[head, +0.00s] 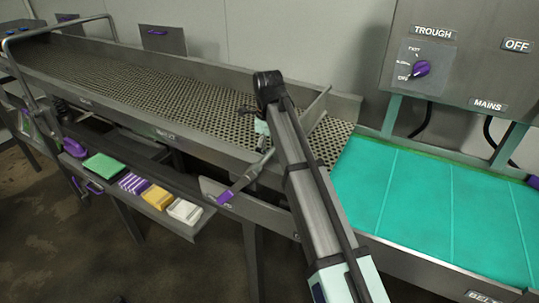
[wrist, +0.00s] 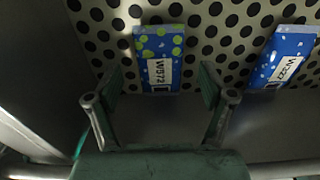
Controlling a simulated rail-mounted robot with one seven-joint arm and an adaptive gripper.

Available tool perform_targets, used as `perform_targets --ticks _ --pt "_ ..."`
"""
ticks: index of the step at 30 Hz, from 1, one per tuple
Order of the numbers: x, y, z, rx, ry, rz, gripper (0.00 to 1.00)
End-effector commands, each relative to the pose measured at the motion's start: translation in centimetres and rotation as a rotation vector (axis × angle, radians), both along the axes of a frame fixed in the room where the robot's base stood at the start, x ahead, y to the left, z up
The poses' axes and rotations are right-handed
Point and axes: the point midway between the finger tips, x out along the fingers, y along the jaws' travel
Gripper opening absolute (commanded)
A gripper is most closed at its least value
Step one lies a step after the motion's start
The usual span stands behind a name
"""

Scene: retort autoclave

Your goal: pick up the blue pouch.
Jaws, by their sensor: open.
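My gripper (wrist: 160,88) is open and empty. Its two fingers stand apart on either side of the dotted pouch's near end, and I see no contact. The height of the fingers above the plate is unclear. In the head view, my arm hides the pouches and most of the gripper.
The perforated trough (head: 190,82) has raised metal side walls. A teal belt (head: 430,205) lies to the right, below a control box (head: 462,60). A lower shelf at the left holds a green block (head: 104,167), a yellow block (head: 157,197) and a white block (head: 185,211). A grey lever with a purple grip (head: 225,197) sits beside my arm.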

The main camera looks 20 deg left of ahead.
Motion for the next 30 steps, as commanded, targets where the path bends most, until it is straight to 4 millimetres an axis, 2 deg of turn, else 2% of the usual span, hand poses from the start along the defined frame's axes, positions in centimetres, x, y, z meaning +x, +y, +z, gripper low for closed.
perform_targets --ticks 4,11,14,15,17,30 --pt "-0.1 0.0 -1.4 -0.001 0.001 0.000 0.81" --pt "0.0 0.0 -1.7 0.000 0.000 0.000 0.81" --pt "0.0 0.0 -1.7 0.000 0.000 0.000 0.49" --pt "0.0 0.0 -1.7 0.000 0.000 0.000 0.35" --pt "0.0 0.0 -1.7 0.000 0.000 0.000 0.17" --pt "0.1 0.1 -1.6 0.000 0.000 0.000 0.17"
